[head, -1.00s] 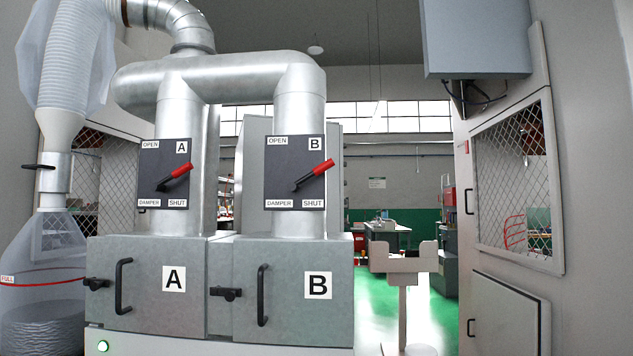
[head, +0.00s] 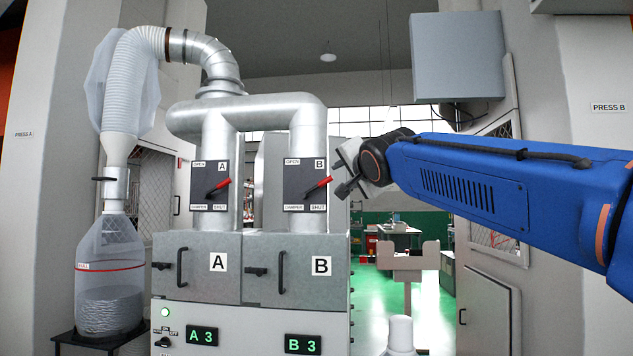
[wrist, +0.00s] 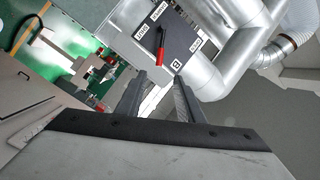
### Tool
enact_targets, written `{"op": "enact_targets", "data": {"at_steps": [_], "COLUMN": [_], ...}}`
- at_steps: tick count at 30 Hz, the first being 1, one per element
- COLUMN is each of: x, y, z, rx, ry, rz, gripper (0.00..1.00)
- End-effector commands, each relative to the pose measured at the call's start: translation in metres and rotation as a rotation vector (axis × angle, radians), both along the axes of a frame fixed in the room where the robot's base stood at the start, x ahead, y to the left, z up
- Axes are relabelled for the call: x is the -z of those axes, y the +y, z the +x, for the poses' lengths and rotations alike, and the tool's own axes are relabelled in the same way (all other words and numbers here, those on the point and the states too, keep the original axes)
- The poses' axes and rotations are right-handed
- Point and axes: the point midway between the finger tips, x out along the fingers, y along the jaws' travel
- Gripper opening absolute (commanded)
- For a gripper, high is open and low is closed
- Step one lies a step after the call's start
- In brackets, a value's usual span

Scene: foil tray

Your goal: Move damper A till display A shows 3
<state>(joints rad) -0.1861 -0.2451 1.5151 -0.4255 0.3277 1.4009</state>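Damper A's panel (head: 201,196) has a red-ended lever (head: 218,187) pointing up and right, between the OPEN and SHUT labels. Display A (head: 202,337) reads 3 in green. Damper B's lever (head: 319,186) has a similar slant, and display B (head: 302,344) also reads 3. My gripper (head: 342,172) is just right of damper B's panel in the head view. In the wrist view my gripper (wrist: 160,77) has its two fingers apart with nothing between them. Damper B's red lever (wrist: 160,45) shows beyond the fingertips; I see no contact.
Silver ducts (head: 245,115) run above the two grey boxes with black handles. A clear collecting bottle (head: 110,265) stands at the left. A grey post stand (head: 407,262) is at the right over the green floor. The space before damper A's panel is clear.

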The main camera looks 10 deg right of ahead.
Motion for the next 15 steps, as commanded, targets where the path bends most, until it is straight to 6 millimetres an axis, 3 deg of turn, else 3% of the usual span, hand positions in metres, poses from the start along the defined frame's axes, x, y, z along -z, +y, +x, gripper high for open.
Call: {"op": "enact_targets", "data": {"at_steps": [5,15], "x": [0.001,0.001], "y": [0.001,0.004], "z": [0.016,0.068], "rx": [0.001,0.001], "ry": [0.001,0.001], "rz": [0.002,0.001], "gripper": [0.34,0.34]}}
